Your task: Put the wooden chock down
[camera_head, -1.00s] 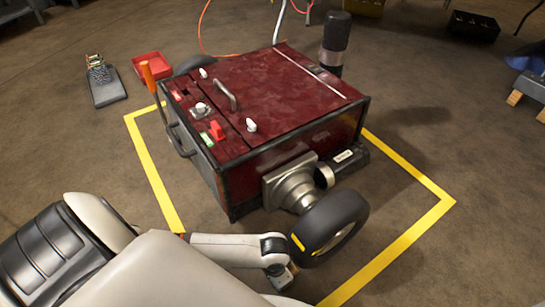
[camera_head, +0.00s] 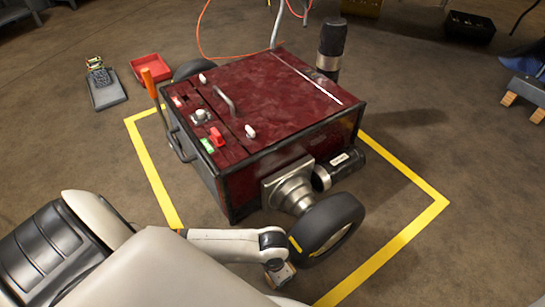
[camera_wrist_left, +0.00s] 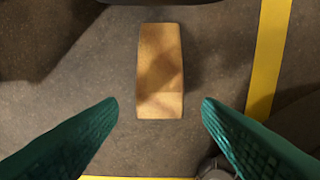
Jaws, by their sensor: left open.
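The wooden chock (camera_wrist_left: 160,62) is a tan block lying on the floor in the left wrist view, just beyond my left gripper (camera_wrist_left: 160,106). The gripper's green fingers are spread wide, one on each side of the chock's near end, and neither touches it. In the head view my left gripper (camera_head: 277,272) is low beside the black wheel (camera_head: 326,228) of the red charger cart (camera_head: 262,105). My own arm hides much of that spot. The wheel's dark edge also shows at the top of the left wrist view. My right gripper is not in view.
Yellow floor tape (camera_head: 400,247) frames the cart. A red tray (camera_head: 150,67) and a grey pedal-like device (camera_head: 105,84) lie at the upper left. An orange hose (camera_head: 204,40) runs behind the cart. The floor on the right is mostly clear.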

